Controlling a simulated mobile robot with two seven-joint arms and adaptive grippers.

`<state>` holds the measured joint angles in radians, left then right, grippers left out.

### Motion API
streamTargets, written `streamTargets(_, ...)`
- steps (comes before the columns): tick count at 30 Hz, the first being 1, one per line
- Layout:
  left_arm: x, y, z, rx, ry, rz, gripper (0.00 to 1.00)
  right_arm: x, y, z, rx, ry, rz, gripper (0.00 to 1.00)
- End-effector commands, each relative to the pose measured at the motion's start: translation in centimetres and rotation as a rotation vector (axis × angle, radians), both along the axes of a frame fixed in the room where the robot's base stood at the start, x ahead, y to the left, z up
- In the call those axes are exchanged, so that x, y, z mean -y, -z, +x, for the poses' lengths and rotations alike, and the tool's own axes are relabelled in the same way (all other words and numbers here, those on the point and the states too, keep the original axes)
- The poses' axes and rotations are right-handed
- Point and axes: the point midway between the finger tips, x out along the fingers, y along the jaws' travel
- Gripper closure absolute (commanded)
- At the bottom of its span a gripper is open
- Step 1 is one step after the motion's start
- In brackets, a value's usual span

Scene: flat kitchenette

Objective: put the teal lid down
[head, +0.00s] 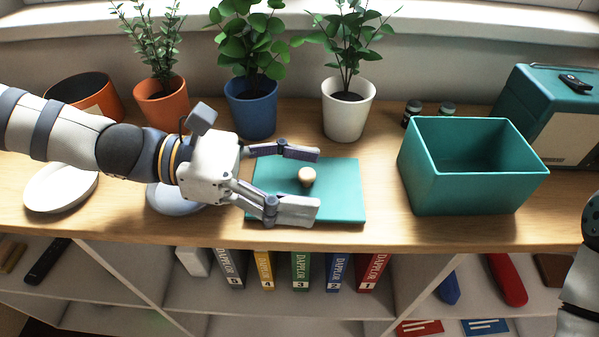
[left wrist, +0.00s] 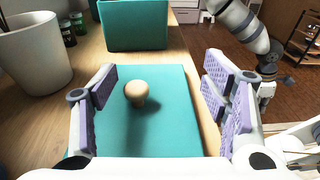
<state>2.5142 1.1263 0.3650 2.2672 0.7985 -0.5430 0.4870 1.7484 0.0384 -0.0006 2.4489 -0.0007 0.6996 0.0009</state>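The teal lid (head: 342,190) is a flat square panel with a round pale wooden knob (head: 307,176) at its middle. It lies flat on the wooden shelf top, left of the open teal box (head: 470,185). My left gripper (head: 312,182) is open, with one finger on each side of the knob and apart from it. In the left wrist view the lid (left wrist: 165,120) and its knob (left wrist: 136,92) show between the spread fingers (left wrist: 165,98), and the box (left wrist: 135,27) stands beyond.
Potted plants stand behind: orange pot (head: 161,101), blue pot (head: 250,108) and white pot (head: 348,108). Two small jars (head: 445,109) stand near the box. A teal bread bin (head: 550,110) is at the right. Plates (head: 60,188) lie at left. Binders (head: 300,271) stand on the shelf below.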

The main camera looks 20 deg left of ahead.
Motion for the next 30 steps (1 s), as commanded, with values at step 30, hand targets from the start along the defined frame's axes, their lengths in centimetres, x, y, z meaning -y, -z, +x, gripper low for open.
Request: streamTargets(30, -10.0, -3.1, -2.4, 0.007, -0.001, 0.002, 0.24, 0.0, -4.3, 4.5, 0.163, 0.001, 0.0, 1.0)
